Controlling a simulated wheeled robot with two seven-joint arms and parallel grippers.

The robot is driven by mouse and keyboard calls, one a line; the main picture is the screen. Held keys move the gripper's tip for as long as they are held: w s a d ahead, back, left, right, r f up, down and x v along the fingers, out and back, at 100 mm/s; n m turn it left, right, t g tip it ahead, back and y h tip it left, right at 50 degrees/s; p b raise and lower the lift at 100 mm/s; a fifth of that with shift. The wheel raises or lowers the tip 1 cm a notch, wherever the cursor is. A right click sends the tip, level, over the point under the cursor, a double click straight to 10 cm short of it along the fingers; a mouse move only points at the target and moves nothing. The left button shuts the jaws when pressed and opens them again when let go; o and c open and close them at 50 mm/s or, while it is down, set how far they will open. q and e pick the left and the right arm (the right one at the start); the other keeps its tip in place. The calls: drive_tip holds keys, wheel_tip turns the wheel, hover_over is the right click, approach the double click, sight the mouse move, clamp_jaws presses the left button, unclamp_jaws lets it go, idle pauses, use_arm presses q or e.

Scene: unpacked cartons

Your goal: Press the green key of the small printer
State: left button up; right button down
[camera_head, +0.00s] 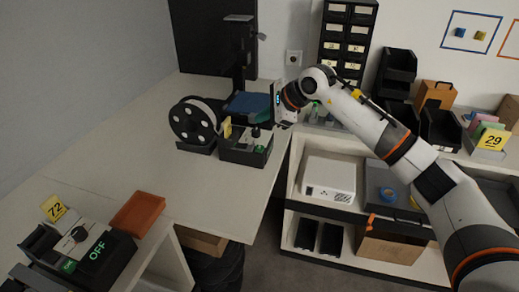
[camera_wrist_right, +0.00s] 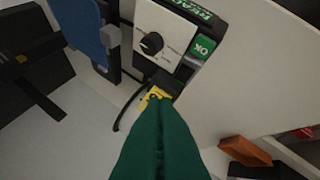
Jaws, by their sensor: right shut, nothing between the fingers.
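The small printer (camera_head: 236,155) stands on the white table, with a dark frame, a blue plate (camera_head: 249,104) and a low control box. In the right wrist view its pale panel (camera_wrist_right: 160,24) carries a black knob (camera_wrist_right: 152,43) and, to the right, the green key (camera_wrist_right: 201,50) marked OK. A lit green display (camera_wrist_right: 193,8) is beside it, partly cut off. My right gripper (camera_wrist_right: 156,103) is shut and empty, its green fingers pointing at the box's edge, below the key in the picture. A yellow piece (camera_wrist_right: 158,92) shows at its tips; contact is unclear. My left gripper is out of view.
A spool (camera_head: 194,122) stands left of the printer. At the front left are another device (camera_head: 99,250) reading OFF, a yellow 72 tag (camera_head: 54,208) and an orange tray (camera_head: 138,212). A shelf with a white box (camera_head: 328,178) is right. The table's middle is clear.

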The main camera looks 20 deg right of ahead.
sight(263, 149)
wheel_tip(263, 149, down, 7)
drive_tip(key=b, duration=0.3)
drive_tip(key=shift+b, duration=0.4)
drive_tip(key=shift+f, duration=0.1)
idle(1.5)
drive_tip(key=shift+f+b, duration=0.35)
drive_tip(key=shift+b, duration=0.05)
drive_tip(key=shift+f+b, duration=0.45)
drive_tip(key=shift+f, duration=0.1)
idle(0.5)
idle(0.3)
drive_tip(key=shift+r+p, duration=0.5)
drive_tip(key=shift+r, duration=0.5)
